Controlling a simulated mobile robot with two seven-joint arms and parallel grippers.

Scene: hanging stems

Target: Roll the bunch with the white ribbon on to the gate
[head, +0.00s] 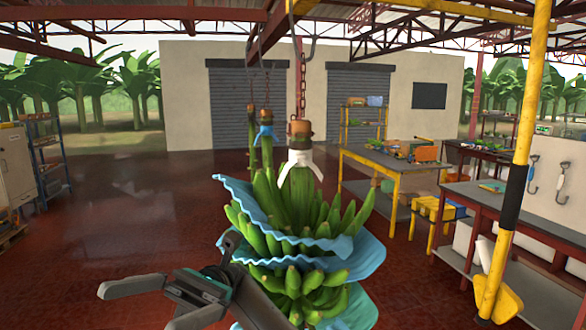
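The bunch with the white ribbon (301,162) is a tall stem of green bananas (298,195) hanging upright by a chain (301,85) from the overhead rail. Blue sheets (260,205) lie between its layers. One grey gripper, which I take for my left one (130,287), is at the lower left, close to the bunch's lower part. Its fingers look apart with nothing between them, and I cannot tell whether its arm touches the sheets. My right gripper is not in view. I cannot clearly identify the gate.
Another stem with a blue ribbon (265,132) hangs just behind. A yellow post with a black band (513,195) stands at the right. Workbenches (385,162) are beyond it. Wet red floor (110,215) is open on the left.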

